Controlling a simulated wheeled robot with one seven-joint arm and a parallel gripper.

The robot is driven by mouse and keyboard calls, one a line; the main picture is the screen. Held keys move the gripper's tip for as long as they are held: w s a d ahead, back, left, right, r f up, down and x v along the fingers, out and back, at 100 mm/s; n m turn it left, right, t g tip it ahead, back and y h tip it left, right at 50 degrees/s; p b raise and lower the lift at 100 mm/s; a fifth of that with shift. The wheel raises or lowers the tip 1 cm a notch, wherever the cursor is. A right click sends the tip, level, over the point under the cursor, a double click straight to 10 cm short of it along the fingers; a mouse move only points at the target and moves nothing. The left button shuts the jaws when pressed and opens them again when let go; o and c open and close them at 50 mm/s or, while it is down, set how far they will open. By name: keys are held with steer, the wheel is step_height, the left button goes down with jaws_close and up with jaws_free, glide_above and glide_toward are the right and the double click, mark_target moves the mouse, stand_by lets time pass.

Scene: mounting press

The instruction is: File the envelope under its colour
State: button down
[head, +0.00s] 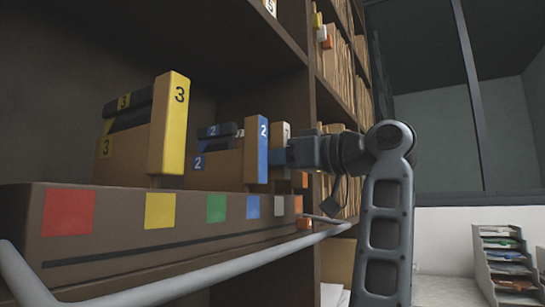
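No envelope can be made out for certain. A small blue patch (278,157) shows between the blue "2" tab (263,148) and my gripper (293,154); I cannot tell whether it is the envelope or part of a file. My gripper points left at the files, and its fingertips are too small and covered to read. A long brown box front (120,222) carries red (68,212), yellow (160,210), green (216,208), blue (253,207), white (279,205) and orange (298,204) squares. Behind it stand a yellow "3" tab (169,124) and a white tab (286,133).
A grey rail (210,270) runs along the front of the box. Dark shelving (250,55) surrounds the files, with more folders (340,70) stacked at its right end. A tray rack (505,262) stands far right. The space right of my arm looks open.

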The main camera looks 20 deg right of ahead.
steer(key=shift+f, duration=0.4)
steer(key=c, duration=0.7)
jaws_free()
steer(key=shift+c, duration=0.2)
steer(key=b+v, duration=0.1)
steer(key=v, duration=0.7)
